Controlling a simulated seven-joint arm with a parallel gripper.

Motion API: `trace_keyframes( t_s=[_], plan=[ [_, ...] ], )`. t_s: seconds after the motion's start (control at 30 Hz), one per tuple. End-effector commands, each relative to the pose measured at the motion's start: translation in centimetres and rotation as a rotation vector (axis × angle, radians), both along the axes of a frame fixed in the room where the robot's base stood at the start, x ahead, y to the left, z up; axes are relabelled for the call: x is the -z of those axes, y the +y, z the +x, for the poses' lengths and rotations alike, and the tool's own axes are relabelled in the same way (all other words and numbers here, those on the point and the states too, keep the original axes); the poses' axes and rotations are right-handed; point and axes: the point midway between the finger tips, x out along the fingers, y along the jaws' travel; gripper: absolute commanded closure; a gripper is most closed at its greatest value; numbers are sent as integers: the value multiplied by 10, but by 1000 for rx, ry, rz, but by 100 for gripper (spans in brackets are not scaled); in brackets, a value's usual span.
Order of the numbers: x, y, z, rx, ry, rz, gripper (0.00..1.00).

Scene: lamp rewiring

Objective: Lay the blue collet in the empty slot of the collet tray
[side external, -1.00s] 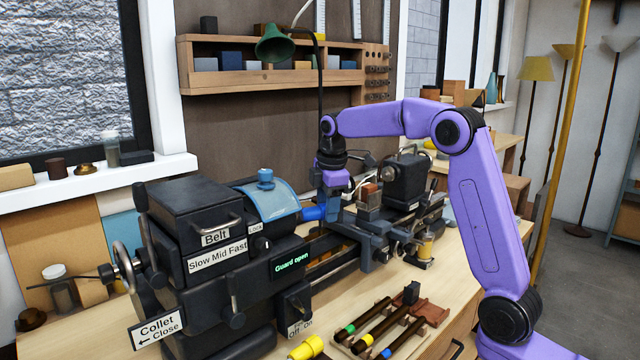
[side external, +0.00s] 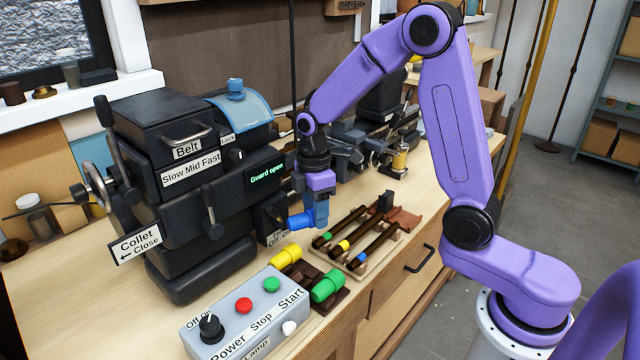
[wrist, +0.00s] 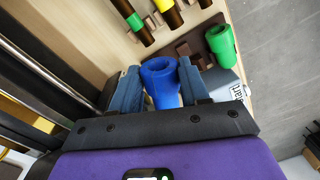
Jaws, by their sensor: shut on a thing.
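My gripper (side external: 308,214) is shut on the blue collet (side external: 298,221), which lies roughly sideways in the jaws above the bench, just behind the collet tray. In the wrist view the blue collet (wrist: 160,80) sits between my two fingers, its open end visible. The dark brown collet tray (side external: 309,271) holds a yellow collet (side external: 286,256) and a green collet (side external: 328,285), with a bare brown stretch between them. The green collet also shows in the wrist view (wrist: 221,44), beside part of the tray (wrist: 186,48). The rest of the tray is hidden there.
A grey control box (side external: 245,312) with buttons stands close in front of the tray. A rack of dark rods with coloured bands (side external: 352,240) lies to its right. The black lathe headstock (side external: 190,190) rises at left, its blue guard (side external: 240,110) raised.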

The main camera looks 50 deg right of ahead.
Motion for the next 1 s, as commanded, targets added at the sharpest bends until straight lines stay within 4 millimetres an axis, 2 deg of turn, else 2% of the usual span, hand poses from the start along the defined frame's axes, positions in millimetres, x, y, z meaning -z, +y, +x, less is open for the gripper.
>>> trace_keyframes(
  t_s=[0.1,0.3,0.57,1.0],
  plan=[
    [10,23,-15,-177,27,8,85],
    [19,43,-29,-361,50,11,85],
    [31,45,-31,-391,56,10,85],
    [68,45,-31,-387,56,10,85]
  ],
)
